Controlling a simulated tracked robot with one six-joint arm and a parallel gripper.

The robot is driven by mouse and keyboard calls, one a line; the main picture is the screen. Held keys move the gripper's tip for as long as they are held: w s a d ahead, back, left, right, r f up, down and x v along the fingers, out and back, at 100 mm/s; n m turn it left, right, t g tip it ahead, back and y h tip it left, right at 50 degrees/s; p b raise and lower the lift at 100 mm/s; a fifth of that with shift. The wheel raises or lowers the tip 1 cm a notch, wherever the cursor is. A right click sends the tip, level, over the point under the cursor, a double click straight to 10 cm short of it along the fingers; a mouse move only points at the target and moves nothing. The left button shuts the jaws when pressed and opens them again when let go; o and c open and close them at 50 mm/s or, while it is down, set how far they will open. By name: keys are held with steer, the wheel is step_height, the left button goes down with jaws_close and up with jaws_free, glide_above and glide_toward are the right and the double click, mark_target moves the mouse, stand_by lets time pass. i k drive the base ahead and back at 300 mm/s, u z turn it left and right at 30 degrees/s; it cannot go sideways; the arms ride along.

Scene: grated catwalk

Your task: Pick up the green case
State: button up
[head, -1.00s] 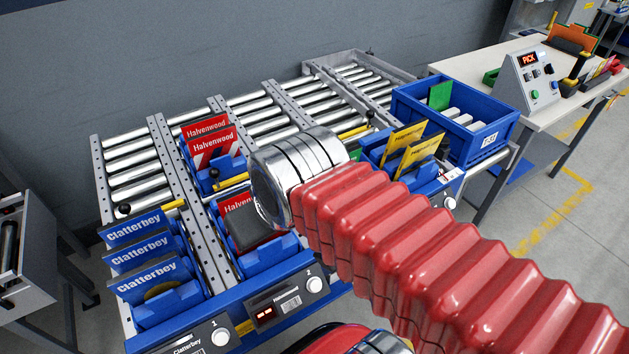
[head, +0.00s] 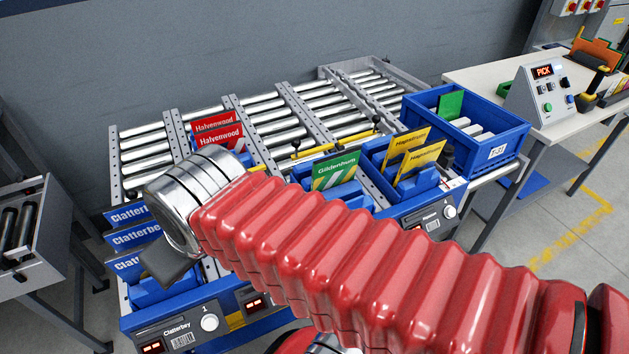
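A green case lettered Gildenhurn (head: 335,171), with white and yellow markings, stands tilted in a blue holder on the roller rack, right of the middle in the head view. Another green flat item (head: 450,105) stands in the blue tote at the right. My gripper (head: 172,264) is a dark shape below the silver wrist at the left, over the blue Clatterbey cases (head: 130,236). It is well left of the Gildenhurn case. Its fingers cannot be made out, nor whether it holds anything.
Red Halvenwood cases (head: 218,131) stand behind my wrist, and yellow cases (head: 420,161) stand right of the green case. The blue tote (head: 497,150) sits at the rack's right end. A table with a PICK control box (head: 541,95) is beyond it.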

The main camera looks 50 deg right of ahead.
mark_target(329, 172)
steer(key=u, duration=0.25)
steer(key=k, duration=1.15)
steer(key=z, duration=0.55)
steer(key=i, duration=1)
steer(key=z, duration=0.05)
